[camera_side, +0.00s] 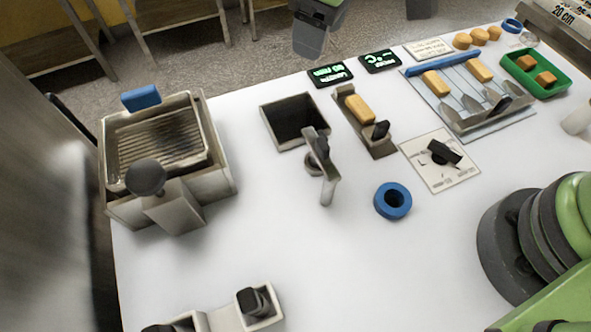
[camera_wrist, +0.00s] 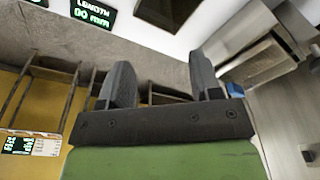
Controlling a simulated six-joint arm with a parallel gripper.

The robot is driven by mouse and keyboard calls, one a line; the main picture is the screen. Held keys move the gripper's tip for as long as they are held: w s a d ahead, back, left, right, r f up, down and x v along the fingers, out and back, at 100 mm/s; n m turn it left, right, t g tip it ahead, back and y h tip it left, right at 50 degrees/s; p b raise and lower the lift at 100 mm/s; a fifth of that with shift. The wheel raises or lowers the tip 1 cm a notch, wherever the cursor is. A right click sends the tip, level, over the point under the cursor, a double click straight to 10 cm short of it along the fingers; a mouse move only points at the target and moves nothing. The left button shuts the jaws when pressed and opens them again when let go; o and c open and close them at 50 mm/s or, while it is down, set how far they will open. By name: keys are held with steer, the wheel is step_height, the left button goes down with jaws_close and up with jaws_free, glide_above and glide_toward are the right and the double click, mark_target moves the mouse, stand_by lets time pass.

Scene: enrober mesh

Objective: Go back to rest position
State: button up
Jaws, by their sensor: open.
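My gripper (camera_wrist: 159,62) shows in the wrist view with its two dark fingers apart and nothing between them. I cannot make out separate fingers there. The wrist view looks across the table edge toward the floor, with a green-lettered display (camera_wrist: 93,13) at the top.
A metal tray unit with a ridged bed (camera_side: 160,150) stands at the left. A square opening (camera_side: 295,120), a lever (camera_side: 325,165), a blue ring (camera_side: 392,200) and a knob plate (camera_side: 440,160) lie mid-table. A green tray (camera_side: 540,92) is at the right.

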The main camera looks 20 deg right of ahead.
steer(key=s+d+r+m+t+y, duration=0.1)
steer(key=s+d+r+m, duration=0.25)
steer(key=d+r, duration=0.3)
steer(key=s+d+r+m+t, duration=0.25)
steer(key=s+d+r, duration=0.2)
steer(key=r, duration=0.25)
steer(key=s+d+r+m+t, duration=0.1)
steer(key=s+d+m, duration=0.5)
steer(key=s, duration=0.6)
steer(key=shift+s+d+r+t, duration=0.15)
steer(key=shift+s+t, duration=0.05)
steer(key=shift+t, duration=0.45)
